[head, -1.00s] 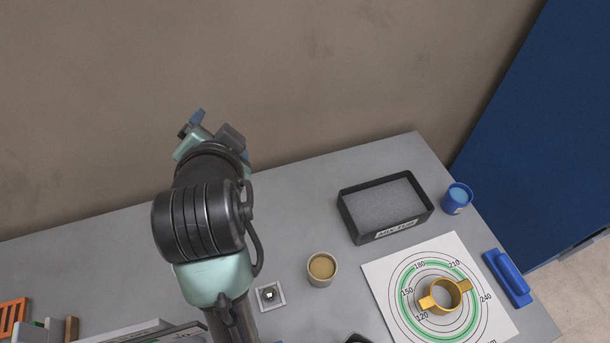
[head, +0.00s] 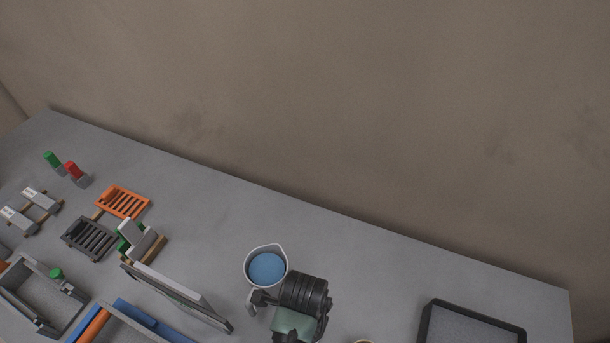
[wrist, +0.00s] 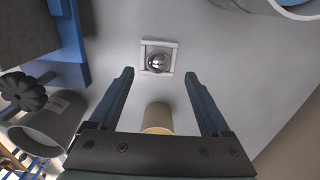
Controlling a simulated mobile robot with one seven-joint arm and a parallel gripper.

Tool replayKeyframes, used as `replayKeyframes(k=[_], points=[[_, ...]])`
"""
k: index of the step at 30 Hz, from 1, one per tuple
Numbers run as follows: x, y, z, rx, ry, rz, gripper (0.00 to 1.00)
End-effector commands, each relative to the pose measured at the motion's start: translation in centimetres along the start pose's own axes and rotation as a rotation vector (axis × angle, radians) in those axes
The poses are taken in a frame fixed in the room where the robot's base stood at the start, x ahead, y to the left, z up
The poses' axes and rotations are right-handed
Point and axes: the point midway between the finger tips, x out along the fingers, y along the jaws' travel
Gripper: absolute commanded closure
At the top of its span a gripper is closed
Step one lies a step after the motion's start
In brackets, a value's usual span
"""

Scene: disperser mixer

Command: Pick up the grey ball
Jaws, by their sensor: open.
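The grey ball (wrist: 158,62) is small and shiny. In the wrist view it sits in a pale square holder (wrist: 146,48) on the grey table. My gripper (wrist: 159,74) is open and empty, with its two blue fingers pointing toward the holder, one to each side of the ball in the picture. The gap to the ball cannot be judged. In the head view I see neither the ball nor my gripper's fingers, only part of my arm at the bottom.
A tan cup (wrist: 157,118) shows between the fingers, partly hidden by my gripper's body. A beaker of blue liquid (head: 266,267) stands beside my arm. A framed panel (head: 180,296) stands to its left, a black tray (head: 428,318) to the right. The back of the table is clear.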

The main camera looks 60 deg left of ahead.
Motion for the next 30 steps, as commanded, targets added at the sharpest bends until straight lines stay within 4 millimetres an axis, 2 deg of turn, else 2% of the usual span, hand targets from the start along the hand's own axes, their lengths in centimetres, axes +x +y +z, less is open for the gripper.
replayKeyframes(k=[5,12,15,23,24,30], points=[[1.1,0.2,0.0,-0.001,0.000,0.002,0.19],[4.3,0.4,-0.1,-0.001,0.000,0.001,0.19],[5.1,0.4,-0.1,0.000,0.000,-0.001,0.19],[5.5,0.4,-0.1,0.000,-0.001,-0.002,0.19],[5.5,0.4,-0.1,0.000,-0.001,-0.002,0.20],[5.5,0.4,-0.1,0.000,-0.001,-0.002,0.56]])
